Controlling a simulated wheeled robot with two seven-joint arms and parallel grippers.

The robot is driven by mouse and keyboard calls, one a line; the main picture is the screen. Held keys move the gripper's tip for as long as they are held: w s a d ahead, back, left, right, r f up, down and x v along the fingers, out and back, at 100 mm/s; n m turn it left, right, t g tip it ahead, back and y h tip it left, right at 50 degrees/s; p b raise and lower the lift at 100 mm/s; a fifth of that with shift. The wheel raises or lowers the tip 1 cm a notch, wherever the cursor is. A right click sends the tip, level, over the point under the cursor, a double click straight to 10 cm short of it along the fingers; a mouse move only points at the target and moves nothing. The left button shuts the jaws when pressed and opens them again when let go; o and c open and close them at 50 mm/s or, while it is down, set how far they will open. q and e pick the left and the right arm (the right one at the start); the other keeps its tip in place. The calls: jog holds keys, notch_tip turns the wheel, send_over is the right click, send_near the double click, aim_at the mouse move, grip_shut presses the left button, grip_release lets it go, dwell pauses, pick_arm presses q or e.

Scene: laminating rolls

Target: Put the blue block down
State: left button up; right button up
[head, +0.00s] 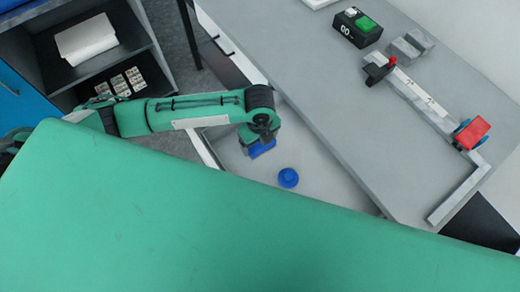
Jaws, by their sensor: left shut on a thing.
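A blue block (262,149) shows under the end of my left arm, which comes in from the left. My left gripper (257,142) is seen from above and is shut on this block. Its fingers are mostly hidden by the wrist. The block is over a pale grey surface (318,189) lying beside the grey table; I cannot tell whether it touches that surface. My right gripper does not show.
A round blue knob-like piece (288,178) sits just right of the held block. The grey table (350,110) carries a black box with white and green buttons (357,27), a metal rail (425,100) and a red block (472,133). Shelves (95,55) stand at the left.

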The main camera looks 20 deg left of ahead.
aim_at(259, 151)
pick_arm(q)
jog(key=shift+f, duration=3.2)
jog(key=shift+f, duration=0.15)
jog(key=o, duration=0.9)
notch_tip(259, 151, up, 12)
jog(key=shift+r, duration=0.15)
jog(key=shift+s, duration=0.1)
